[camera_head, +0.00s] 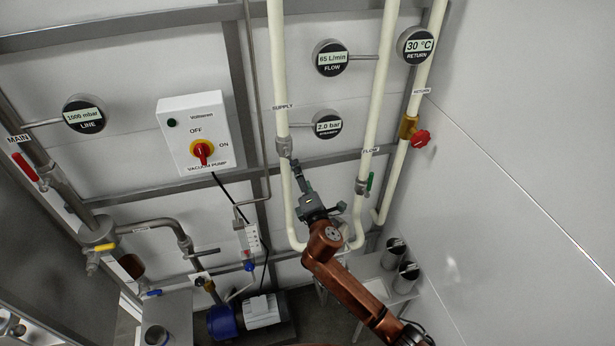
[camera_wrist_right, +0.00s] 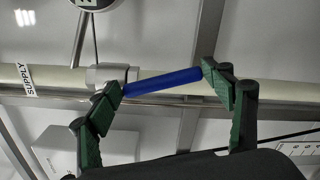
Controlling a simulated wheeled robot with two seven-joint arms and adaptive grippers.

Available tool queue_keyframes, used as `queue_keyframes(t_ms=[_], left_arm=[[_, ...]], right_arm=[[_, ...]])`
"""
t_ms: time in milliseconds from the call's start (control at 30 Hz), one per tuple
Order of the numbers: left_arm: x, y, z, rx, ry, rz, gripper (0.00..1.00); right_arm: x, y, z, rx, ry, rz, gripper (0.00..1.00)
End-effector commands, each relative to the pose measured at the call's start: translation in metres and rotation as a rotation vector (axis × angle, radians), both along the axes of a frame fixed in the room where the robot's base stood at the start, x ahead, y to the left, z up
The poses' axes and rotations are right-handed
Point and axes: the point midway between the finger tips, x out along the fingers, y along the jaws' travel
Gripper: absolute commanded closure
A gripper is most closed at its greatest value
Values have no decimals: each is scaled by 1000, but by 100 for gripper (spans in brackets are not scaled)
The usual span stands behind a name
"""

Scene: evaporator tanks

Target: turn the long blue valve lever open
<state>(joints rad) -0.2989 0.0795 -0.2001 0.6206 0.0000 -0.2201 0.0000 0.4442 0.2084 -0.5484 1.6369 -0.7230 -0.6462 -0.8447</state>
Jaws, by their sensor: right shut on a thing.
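The long blue lever (camera_wrist_right: 165,81) shows in the right wrist view, tilted slightly against the pale SUPPLY pipe (camera_wrist_right: 60,80). One end is near the metal valve body (camera_wrist_right: 108,73). My right gripper (camera_head: 298,170) is at the SUPPLY pipe in the head view, just below the valve (camera_head: 284,147). In the right wrist view its two green-padded fingers stand at the two ends of the lever, with the lever between them; it is shut on the lever. In the head view the lever is hidden by the gripper. My left gripper is not in view.
A red valve knob (camera_head: 421,138) sits on the RETURN pipe. The pump switch box (camera_head: 196,133) is left. A pressure gauge (camera_head: 327,124) sits above the gripper.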

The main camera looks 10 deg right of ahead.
Motion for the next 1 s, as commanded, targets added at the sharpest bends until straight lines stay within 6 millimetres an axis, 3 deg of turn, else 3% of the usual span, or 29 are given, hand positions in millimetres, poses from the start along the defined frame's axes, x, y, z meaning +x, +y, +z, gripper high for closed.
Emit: queue_keyframes(t_ms=[500,1000], left_arm=[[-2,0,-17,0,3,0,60],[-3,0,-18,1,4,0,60]], right_arm=[[-3,24,-2,310,34,1,69],[-3,28,0,355,36,3,69]])
